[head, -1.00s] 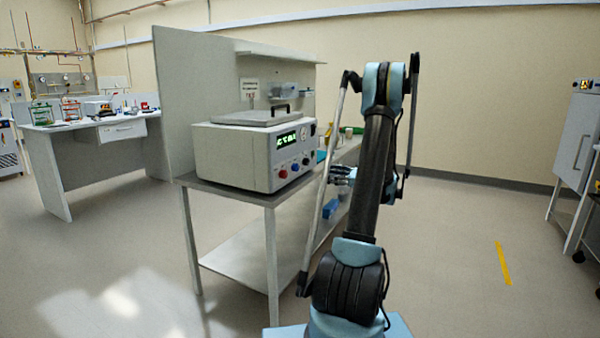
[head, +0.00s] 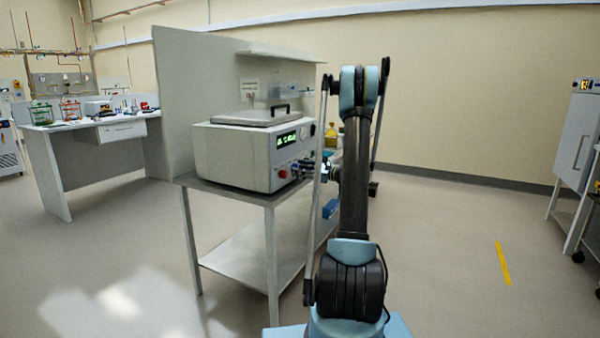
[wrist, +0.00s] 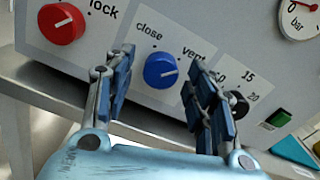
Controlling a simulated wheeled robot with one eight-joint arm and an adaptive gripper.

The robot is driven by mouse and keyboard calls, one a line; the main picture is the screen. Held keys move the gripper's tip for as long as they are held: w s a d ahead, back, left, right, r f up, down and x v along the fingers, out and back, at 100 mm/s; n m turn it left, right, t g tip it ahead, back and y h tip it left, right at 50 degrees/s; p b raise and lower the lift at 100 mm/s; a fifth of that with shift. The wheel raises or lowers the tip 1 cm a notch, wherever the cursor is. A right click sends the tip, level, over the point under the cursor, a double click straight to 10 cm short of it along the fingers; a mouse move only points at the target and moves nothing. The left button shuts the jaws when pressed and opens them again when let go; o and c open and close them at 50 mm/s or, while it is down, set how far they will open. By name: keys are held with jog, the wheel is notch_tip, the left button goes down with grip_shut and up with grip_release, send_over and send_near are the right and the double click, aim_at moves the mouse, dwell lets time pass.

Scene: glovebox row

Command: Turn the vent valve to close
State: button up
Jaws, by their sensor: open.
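The vent valve is a blue knob (wrist: 160,70) on the grey instrument's front panel, seen in the wrist view between the labels "close" and "vent". Its white pointer line runs toward the right, on the "vent" side. My gripper (wrist: 161,84) is open, with one finger to the left of the blue knob and the other to its right. The fingers do not appear to touch the knob. In the head view my gripper (head: 312,166) is at the front of the instrument (head: 235,158) and hides the blue knob.
A red knob (wrist: 62,23) marked "lock" sits left of the blue one. A black knob (wrist: 238,103), green switch (wrist: 278,118) and bar gauge (wrist: 300,18) lie to the right. A yellow bottle (head: 331,133) stands behind. The floor to the right is open.

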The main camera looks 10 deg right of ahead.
jog(key=shift+w+a, duration=0.15)
jog(key=shift+a, duration=0.05)
jog(key=c, duration=1.1)
jog(key=shift+n, duration=0.4)
jog(key=n, duration=1.2)
jog(key=shift+n, duration=0.4)
jog(key=shift+o, duration=0.2)
jog(key=shift+f+n, duration=0.1)
jog(key=shift+n, duration=2.1)
